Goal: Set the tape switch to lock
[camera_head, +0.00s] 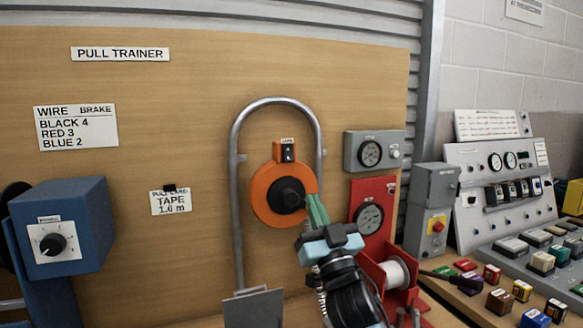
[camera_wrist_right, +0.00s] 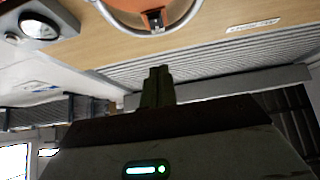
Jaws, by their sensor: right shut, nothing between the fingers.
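The orange round tape (camera_head: 266,208) with a black hub hangs on the wooden board inside a grey metal hoop. Its small dark switch (camera_head: 288,152) sits in the orange block at the top, under a tiny label; its setting is too small to read. My right gripper (camera_head: 316,205) is shut and empty, in front of the tape's right edge and below the switch. I cannot tell whether it touches the tape. In the right wrist view the shut fingers (camera_wrist_right: 158,72) show, with part of the orange tape (camera_wrist_right: 152,20) at the top edge. My left gripper is not in view.
The grey hoop (camera_head: 236,190) surrounds the tape. A grey gauge box (camera_head: 354,150) and a red gauge panel (camera_head: 388,192) stand close on the right. A blue box (camera_head: 85,215) with a dial is at left. A control console with several coloured blocks fills the far right.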

